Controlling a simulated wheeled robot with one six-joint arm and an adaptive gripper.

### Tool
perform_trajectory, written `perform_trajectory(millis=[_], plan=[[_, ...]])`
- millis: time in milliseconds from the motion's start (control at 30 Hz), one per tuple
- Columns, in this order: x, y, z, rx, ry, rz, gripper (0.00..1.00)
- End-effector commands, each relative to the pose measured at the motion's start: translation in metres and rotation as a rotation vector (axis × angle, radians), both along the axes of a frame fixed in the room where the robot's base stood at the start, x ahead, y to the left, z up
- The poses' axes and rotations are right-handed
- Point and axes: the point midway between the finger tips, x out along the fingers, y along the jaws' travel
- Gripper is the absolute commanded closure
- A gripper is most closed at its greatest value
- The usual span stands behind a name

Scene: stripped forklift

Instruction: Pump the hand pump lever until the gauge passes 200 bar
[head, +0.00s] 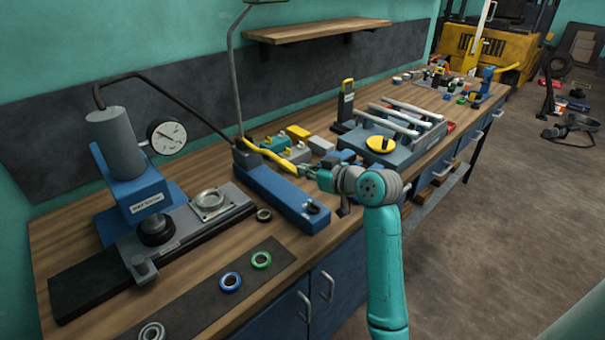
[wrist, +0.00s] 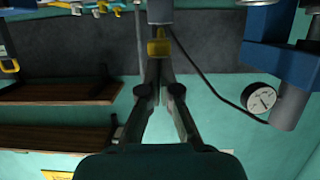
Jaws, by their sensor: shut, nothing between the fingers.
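The hand pump (head: 283,192) is a long blue block on the wooden bench, with a small black knob at its near end. Its lever has a yellow grip (head: 278,158) that slopes down to the right towards my gripper (head: 313,176). In the wrist view my gripper (wrist: 160,68) is shut with nothing between its fingers; the yellow grip (wrist: 159,47) shows right at the fingertips. I cannot tell whether they touch. The round white gauge (head: 167,137) stands beside the grey cylinder of the press; it also shows in the wrist view (wrist: 259,98). Its needle is too small to read.
The blue press (head: 140,200) stands left of the pump, joined to it by a black hose (head: 170,94). A thin grey pole (head: 235,80) rises behind the lever. The floor (head: 500,220) at right is clear nearby.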

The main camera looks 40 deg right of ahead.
Motion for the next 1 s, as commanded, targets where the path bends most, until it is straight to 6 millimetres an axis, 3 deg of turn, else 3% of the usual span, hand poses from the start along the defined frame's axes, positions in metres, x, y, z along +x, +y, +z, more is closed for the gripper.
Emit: perform_trajectory(millis=[200,400,1000], plan=[[-0.04,-0.003,0.001,0.0,-0.002,-0.003,1.0],[-0.066,-0.004,0.003,-0.001,-0.003,-0.003,1.0],[-0.075,-0.003,0.004,-0.001,-0.004,0.0,1.0]])
